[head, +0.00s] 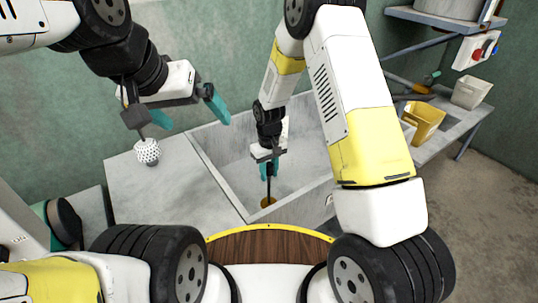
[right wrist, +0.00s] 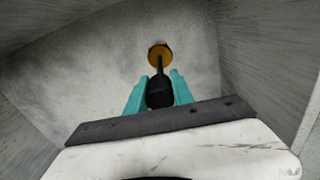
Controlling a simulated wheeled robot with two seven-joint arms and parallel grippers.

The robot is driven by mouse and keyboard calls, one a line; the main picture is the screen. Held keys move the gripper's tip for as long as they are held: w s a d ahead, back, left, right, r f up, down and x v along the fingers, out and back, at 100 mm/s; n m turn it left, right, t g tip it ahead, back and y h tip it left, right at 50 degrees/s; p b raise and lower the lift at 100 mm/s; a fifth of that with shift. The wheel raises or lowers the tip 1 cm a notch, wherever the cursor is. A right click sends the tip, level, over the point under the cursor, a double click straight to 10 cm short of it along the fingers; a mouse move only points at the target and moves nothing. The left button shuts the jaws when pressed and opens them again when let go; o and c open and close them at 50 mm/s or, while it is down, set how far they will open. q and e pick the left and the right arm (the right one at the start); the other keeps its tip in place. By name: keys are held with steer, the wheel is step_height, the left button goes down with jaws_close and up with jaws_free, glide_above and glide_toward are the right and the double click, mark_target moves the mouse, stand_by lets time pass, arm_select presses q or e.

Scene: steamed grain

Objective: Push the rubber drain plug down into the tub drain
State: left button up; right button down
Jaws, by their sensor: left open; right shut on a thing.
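My right gripper (head: 268,169) is inside the grey tub (head: 213,152), its teal fingers shut on a black piece (right wrist: 160,92) with a thin dark stem. The stem points at a round orange-brown drain (right wrist: 160,55) in the tub floor; the drain also shows in the head view (head: 268,202). The stem's tip overlaps the drain in both views. I cannot tell whether it touches, or whether the black piece is the rubber plug itself. No separate plug is visible. My left gripper (head: 188,112) is open and empty above the counter left of the tub.
A white dotted ball-like item (head: 147,151) stands on the grey counter (head: 150,190) below my left gripper. A side bench at the right holds a yellow container (head: 424,120) and a pale box (head: 472,91). A wall shelf (head: 440,18) hangs above. The tub walls surround my right gripper.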

mark_target(269, 164)
steer(key=shift+f, duration=0.9)
steer(key=c, duration=1)
jaws_free()
steer(key=shift+r, duration=3.85)
steer(key=shift+r, duration=0.1)
steer(key=shift+r, duration=2.4)
